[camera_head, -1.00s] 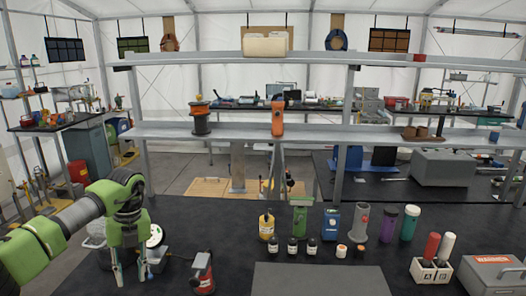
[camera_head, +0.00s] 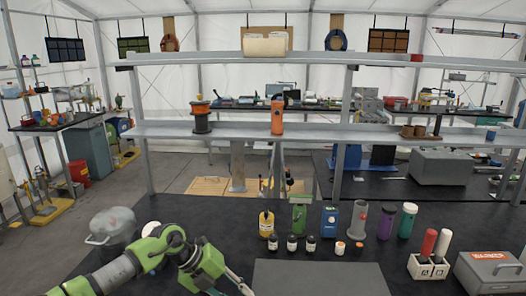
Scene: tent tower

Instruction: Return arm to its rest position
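My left arm, green and grey, comes in from the lower left and bends over the near left part of the black bench. My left gripper (camera_head: 230,286) is at the bottom edge, left of the grey mat, with its fingers pointing down to the right. One pale finger shows clearly; the rest is cut off or hidden, so I cannot tell whether it is open. I see nothing held in it. My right arm and gripper are out of view.
A grey pot (camera_head: 112,224) stands left behind my arm. Bottles and canisters, including a yellow bottle (camera_head: 266,223), line the bench beyond the grey mat (camera_head: 320,279). A rack with red and white handles (camera_head: 428,268) and a grey warning box (camera_head: 488,274) stand at right.

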